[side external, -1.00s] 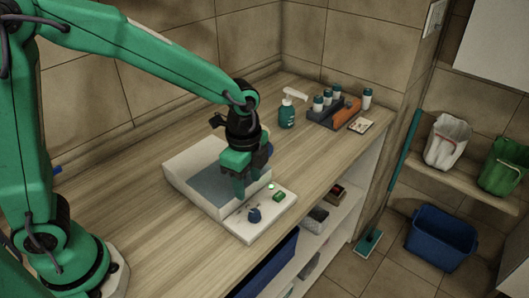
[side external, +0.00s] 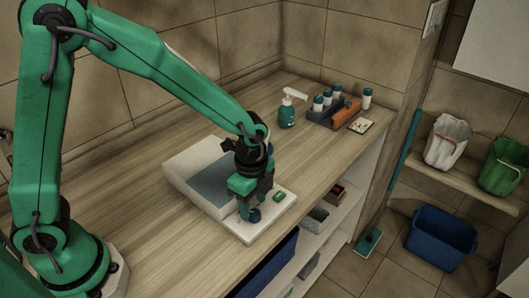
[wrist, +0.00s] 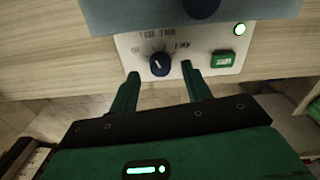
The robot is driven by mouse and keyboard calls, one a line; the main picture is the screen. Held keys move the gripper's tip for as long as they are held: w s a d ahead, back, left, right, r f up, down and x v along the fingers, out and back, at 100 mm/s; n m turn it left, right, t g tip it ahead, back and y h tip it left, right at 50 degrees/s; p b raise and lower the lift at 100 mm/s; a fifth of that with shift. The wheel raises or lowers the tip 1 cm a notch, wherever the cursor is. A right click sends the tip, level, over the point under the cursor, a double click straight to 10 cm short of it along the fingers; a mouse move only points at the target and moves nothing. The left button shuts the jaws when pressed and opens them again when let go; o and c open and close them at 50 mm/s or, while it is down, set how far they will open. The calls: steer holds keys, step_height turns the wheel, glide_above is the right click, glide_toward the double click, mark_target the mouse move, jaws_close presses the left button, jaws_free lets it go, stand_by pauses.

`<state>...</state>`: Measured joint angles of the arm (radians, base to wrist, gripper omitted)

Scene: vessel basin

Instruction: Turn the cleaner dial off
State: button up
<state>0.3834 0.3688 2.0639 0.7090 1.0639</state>
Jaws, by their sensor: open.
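My gripper (side external: 251,208) is low over the panel, open. In the wrist view my gripper (wrist: 160,71) has one fingertip to each side of the dial; I cannot tell whether either touches it.
The grey basin (side external: 208,184) lies behind the panel. A teal pump bottle (side external: 287,113) and a caddy (side external: 325,118) with several bottles stand at the back right. The wooden counter (side external: 120,205) is clear on the left. Its front edge is close to the panel.

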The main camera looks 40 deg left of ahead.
mark_target(254, 215)
steer(key=shift+f, duration=1.3)
steer(key=c, duration=1)
steer(key=shift+n, duration=0.5)
steer(key=n, duration=0.3)
steer(key=shift+s+n, duration=0.1)
steer(key=shift+n, duration=1.9)
